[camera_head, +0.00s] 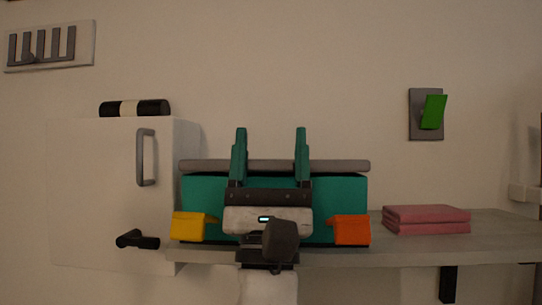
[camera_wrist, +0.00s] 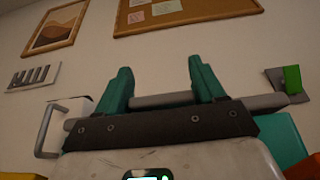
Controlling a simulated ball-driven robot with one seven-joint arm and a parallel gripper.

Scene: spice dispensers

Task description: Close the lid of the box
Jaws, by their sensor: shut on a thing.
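The teal box (camera_head: 340,195) stands on the grey shelf, and its right part also shows in the wrist view (camera_wrist: 277,138). A long grey bar (camera_head: 345,166), apparently the lid's edge, runs along its top; it also shows in the wrist view (camera_wrist: 165,100). A dark gap lies under the bar. My gripper (camera_head: 271,145) is in front of the box's middle, its two teal fingers pointing up across the bar. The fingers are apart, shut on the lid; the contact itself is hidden. My gripper's body hides the box's middle front.
A yellow piece (camera_head: 190,226) and an orange piece (camera_head: 350,230) are at the box's front corners. A white cabinet (camera_head: 95,190) with a grey handle stands left. Pink folded cloths (camera_head: 426,219) lie right on the shelf (camera_head: 500,228). A green switch (camera_head: 432,112) is on the wall.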

